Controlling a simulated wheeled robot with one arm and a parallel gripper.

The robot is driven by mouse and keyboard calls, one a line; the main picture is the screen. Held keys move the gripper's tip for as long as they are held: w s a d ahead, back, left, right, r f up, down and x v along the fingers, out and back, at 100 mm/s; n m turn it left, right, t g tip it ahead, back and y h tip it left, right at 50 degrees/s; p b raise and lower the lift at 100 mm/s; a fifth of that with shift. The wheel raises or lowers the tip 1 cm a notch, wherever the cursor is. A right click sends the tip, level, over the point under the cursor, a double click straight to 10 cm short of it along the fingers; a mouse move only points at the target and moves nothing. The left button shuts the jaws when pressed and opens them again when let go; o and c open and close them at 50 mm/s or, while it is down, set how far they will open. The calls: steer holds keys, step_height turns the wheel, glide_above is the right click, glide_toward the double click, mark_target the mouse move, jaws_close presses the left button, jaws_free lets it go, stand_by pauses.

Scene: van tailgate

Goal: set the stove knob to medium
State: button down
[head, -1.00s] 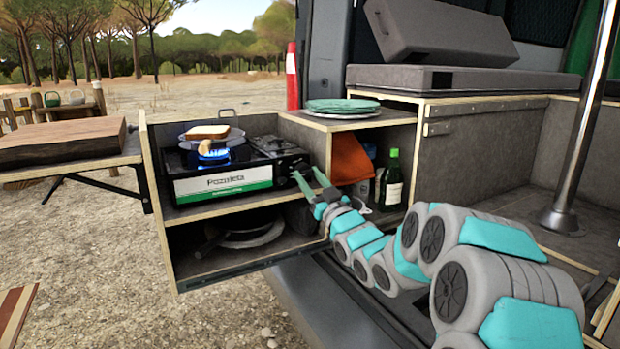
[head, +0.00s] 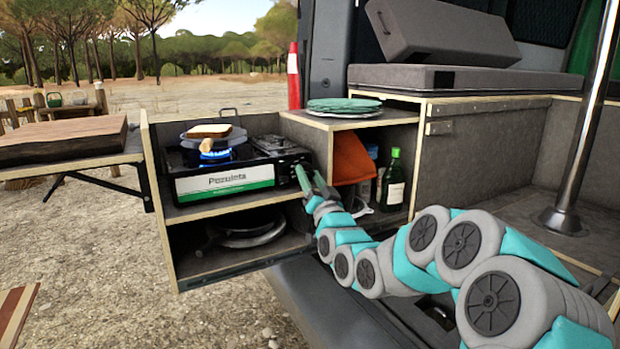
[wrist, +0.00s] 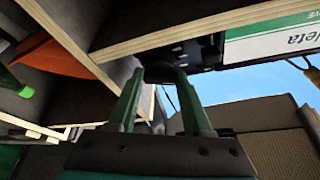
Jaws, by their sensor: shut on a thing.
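The portable stove (head: 225,182) sits on the upper shelf of the slide-out unit, with a blue flame (head: 213,155) burning under the pan. Its knob (wrist: 161,72) is at the right end of the stove front and looks dark between my fingertips in the wrist view; its pointer cannot be made out. My gripper (head: 310,178) reaches up to that end from the lower right. Its two green fingers are closed on the knob, and they also show in the wrist view (wrist: 162,76). In the head view the fingers mostly hide the knob.
A pan (head: 228,137) with a bread slice (head: 209,131) stands on the burner. Right of the stove are plates (head: 343,105), an orange cloth (head: 350,158) and a green bottle (head: 393,182). The shelf edge (wrist: 200,32) runs close to my fingers.

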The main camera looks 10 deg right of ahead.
steer(key=shift+c, duration=1.7)
jaws_free()
steer(key=b+v, duration=0.1)
steer(key=v, duration=0.7)
